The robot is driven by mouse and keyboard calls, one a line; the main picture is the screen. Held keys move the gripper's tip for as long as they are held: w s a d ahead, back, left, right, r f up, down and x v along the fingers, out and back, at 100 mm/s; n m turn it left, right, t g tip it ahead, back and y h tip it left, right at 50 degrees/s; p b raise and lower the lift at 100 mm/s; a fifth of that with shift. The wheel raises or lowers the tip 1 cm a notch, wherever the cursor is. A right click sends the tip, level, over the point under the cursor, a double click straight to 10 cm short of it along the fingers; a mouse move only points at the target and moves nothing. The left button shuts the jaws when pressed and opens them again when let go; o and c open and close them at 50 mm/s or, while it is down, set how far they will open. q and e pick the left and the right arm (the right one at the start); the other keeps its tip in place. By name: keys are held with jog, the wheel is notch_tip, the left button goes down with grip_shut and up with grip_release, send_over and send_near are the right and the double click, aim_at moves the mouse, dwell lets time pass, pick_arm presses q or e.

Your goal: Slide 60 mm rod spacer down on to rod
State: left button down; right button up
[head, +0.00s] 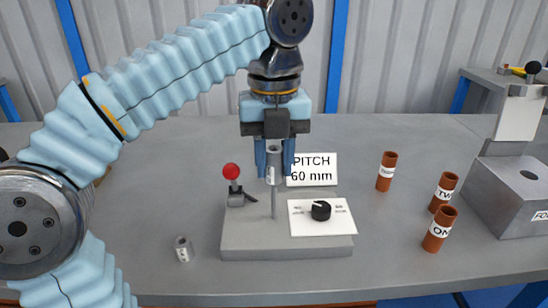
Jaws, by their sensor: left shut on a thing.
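My left gripper (274,162) points straight down, its blue fingers shut on a grey tubular spacer (273,168) with a small mark on its side. The spacer is upright and in line with a thin grey vertical rod (274,204), which stands on a grey base block (250,245). The rod shows below the spacer's lower end; I cannot tell whether its tip is inside the spacer or just under it. A second, shorter grey spacer (183,250) stands on the table left of the block. My right gripper is not in view.
The block carries a red-knobbed lever (232,174) and a panel with a black dial (320,210). A "PITCH 60 mm" sign (312,170) stands behind. Several brown labelled tubes (386,172) and a grey box (512,200) are at right. The table (180,150) is clear at back left.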

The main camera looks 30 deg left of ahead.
aim_at(274, 219)
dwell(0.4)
pick_arm(q)
jog(key=shift+p, duration=0.55)
dwell(0.5)
jog(key=shift+f+b, duration=0.3)
jog(key=shift+f, duration=0.05)
jog(key=shift+f+b, duration=0.85)
jog(key=shift+f, duration=0.3)
jog(key=shift+f+b, duration=1.95)
jog(key=shift+f, duration=0.85)
jog(key=c, duration=0.7)
grip_release()
jog(key=shift+c, duration=0.2)
